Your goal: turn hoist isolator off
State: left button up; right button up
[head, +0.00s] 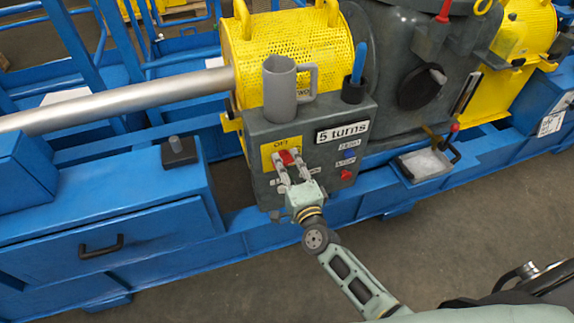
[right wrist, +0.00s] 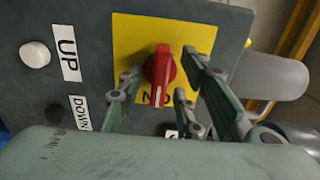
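The hoist isolator is a red rotary knob (head: 286,158) on a yellow plate (head: 268,152) on the front of a grey control box (head: 258,128). In the head view "OFF" is printed on the plate above the knob. In the right wrist view the red knob (right wrist: 160,68) sits in front of the yellow plate (right wrist: 130,35), its handle toward partly covered lettering. My right gripper (head: 287,161) is open, its fingers on either side of the knob. In the wrist view the fingers (right wrist: 163,75) show gaps to it. My left gripper is out of view.
A grey mug (head: 280,90) and a dark cup with a blue tool (head: 354,88) stand on the box. A "5 turns" label (head: 342,132) and a red button (head: 346,174) are on its front. A small tray (head: 424,163) is at the right.

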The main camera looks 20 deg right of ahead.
grip_shut()
jog(key=shift+n+p, duration=0.3)
jog(key=shift+n, duration=0.1)
jog(key=shift+n+p, duration=0.55)
jog(key=shift+n, duration=0.55)
jog(key=n+p, duration=0.2)
jog(key=n, duration=0.2)
jog(key=shift+n, duration=0.3)
jog(key=n+p, duration=0.1)
jog(key=n, duration=0.4)
jog(key=shift+p, duration=0.35)
jog(key=n+p, duration=0.1)
jog(key=n, duration=0.4)
jog(key=shift+f+n, duration=0.1)
jog(key=shift+n, duration=0.2)
